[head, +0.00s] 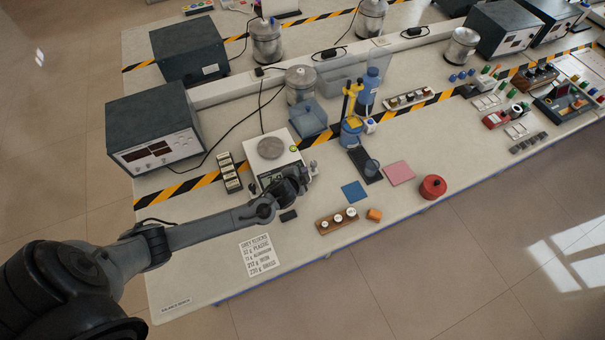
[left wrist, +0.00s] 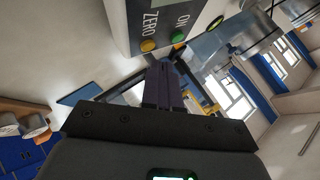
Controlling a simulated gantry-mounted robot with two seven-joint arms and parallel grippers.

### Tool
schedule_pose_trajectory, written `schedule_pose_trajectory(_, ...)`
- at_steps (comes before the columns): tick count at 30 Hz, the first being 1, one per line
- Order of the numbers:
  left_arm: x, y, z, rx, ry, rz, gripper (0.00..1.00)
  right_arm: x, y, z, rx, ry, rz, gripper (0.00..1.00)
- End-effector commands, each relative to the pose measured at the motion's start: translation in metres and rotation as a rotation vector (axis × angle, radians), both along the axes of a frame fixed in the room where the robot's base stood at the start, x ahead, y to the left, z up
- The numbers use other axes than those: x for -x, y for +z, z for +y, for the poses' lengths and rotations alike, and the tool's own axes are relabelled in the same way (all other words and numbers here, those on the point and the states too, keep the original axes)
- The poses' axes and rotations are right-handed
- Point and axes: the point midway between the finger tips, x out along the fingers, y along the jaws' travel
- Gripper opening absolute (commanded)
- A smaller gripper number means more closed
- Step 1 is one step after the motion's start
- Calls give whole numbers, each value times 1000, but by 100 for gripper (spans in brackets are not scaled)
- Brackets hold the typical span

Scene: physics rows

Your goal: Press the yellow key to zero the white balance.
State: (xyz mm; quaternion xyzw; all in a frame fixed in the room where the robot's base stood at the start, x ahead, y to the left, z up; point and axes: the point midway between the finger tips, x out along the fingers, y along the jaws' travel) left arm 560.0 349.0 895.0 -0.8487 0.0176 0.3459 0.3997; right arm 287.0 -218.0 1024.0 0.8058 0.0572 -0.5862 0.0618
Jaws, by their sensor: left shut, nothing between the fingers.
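The white balance (head: 283,141) stands on the bench with a round grey pan (head: 271,148) on top. In the left wrist view its front panel (left wrist: 122,22) shows a yellow key (left wrist: 148,45) marked ZERO and a green key (left wrist: 178,37) marked ON. My left gripper (head: 308,172) is shut and empty at the balance's front edge. In the left wrist view its fingertips (left wrist: 163,64) are close to the yellow key, just below it in the picture; I cannot tell whether they touch. In the head view my gripper and wrist hide the keys. My right gripper is not in view.
A rack of dark blocks (head: 229,172) stands left of the balance. A blue box (head: 308,117) and yellow stand (head: 350,105) are behind and right. A wooden weight block (head: 337,221), blue mat (head: 355,192) and printed card (head: 259,255) lie in front.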

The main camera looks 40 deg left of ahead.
Motion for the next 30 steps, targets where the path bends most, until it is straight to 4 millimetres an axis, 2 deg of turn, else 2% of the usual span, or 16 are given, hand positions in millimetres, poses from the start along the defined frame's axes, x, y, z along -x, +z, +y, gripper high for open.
schedule_pose_trajectory(11,-1,-8,1,0,0,0,0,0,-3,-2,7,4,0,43)
schedule_pose_trajectory(30,-1,-10,2,0,0,0,0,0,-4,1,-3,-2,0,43)
